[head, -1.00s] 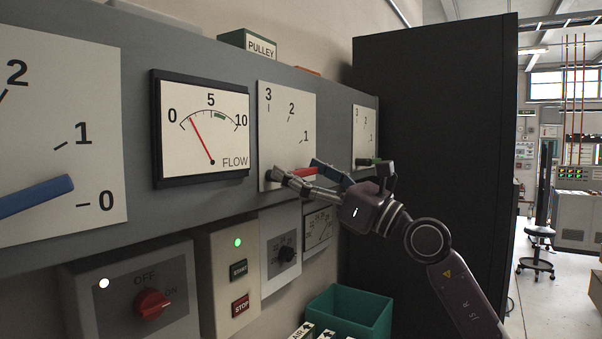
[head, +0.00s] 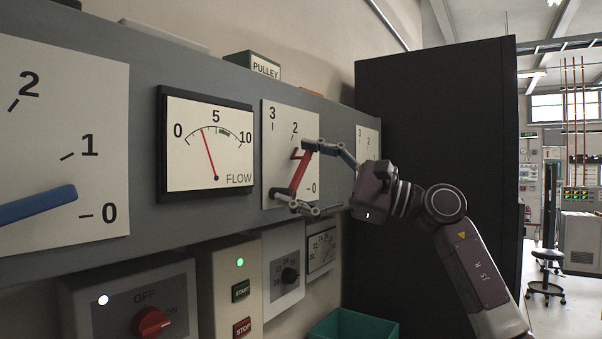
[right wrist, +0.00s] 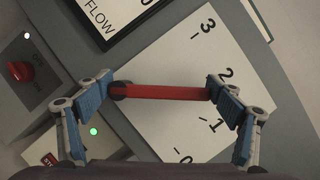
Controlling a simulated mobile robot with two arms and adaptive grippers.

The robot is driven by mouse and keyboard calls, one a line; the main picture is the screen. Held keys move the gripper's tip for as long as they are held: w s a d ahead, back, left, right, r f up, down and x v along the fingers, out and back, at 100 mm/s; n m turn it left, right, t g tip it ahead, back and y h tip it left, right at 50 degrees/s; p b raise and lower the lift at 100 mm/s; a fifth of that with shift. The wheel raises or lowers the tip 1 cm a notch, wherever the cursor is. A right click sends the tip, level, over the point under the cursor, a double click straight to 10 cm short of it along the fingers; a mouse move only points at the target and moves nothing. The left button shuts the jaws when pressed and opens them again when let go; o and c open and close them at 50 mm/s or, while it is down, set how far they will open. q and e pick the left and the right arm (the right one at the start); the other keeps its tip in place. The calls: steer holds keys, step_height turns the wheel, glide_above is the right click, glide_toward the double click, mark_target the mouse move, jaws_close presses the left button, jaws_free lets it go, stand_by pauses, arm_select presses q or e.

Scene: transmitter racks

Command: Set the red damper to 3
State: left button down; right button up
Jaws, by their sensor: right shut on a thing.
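The red damper handle (head: 299,172) is on a white dial plate (head: 272,155) marked 3, 2 and 0, its 1 hidden by my gripper in the head view. In the right wrist view the red handle (right wrist: 165,91) points between 1 and 2, nearer to 2. My right gripper (head: 303,175) is shut on it lengthwise, one finger by the pivot and one by the tip. The right gripper (right wrist: 165,92) also shows in the right wrist view. My left gripper is not in view.
A blue damper handle (head: 38,204) sits on a larger dial at left, near 0. Another dial (head: 367,142) is partly behind my right gripper. Below are a red OFF/ON knob (head: 151,322), START/STOP buttons and a green bin (head: 350,324). A dark cabinet (head: 435,110) stands right.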

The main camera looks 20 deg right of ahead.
steer(key=n, duration=0.1)
steer(key=n+g+p, duration=0.1)
steer(key=s+a+r+n, duration=0.1)
steer(key=n, duration=0.1)
steer(key=shift+g+p, duration=0.3)
steer(key=shift+p, duration=0.1)
steer(key=n, duration=0.1)
steer(key=a+n+p, duration=0.1)
steer(key=shift+s+n+g+h, duration=0.25)
steer(key=shift+n+g+h, duration=0.05)
steer(key=shift+h, duration=0.1)
steer(key=shift+s+a+f+n+h+p, duration=0.2)
steer(key=shift+a+n+h+p, duration=0.15)
steer(key=shift+n, duration=0.55)
steer(key=o, duration=1.6)
steer(key=shift+s+d, duration=0.1)
steer(key=v, duration=1.1)
steer(key=shift+d, duration=0.45)
steer(key=shift+s+r, duration=0.1)
steer(key=shift+r, duration=0.05)
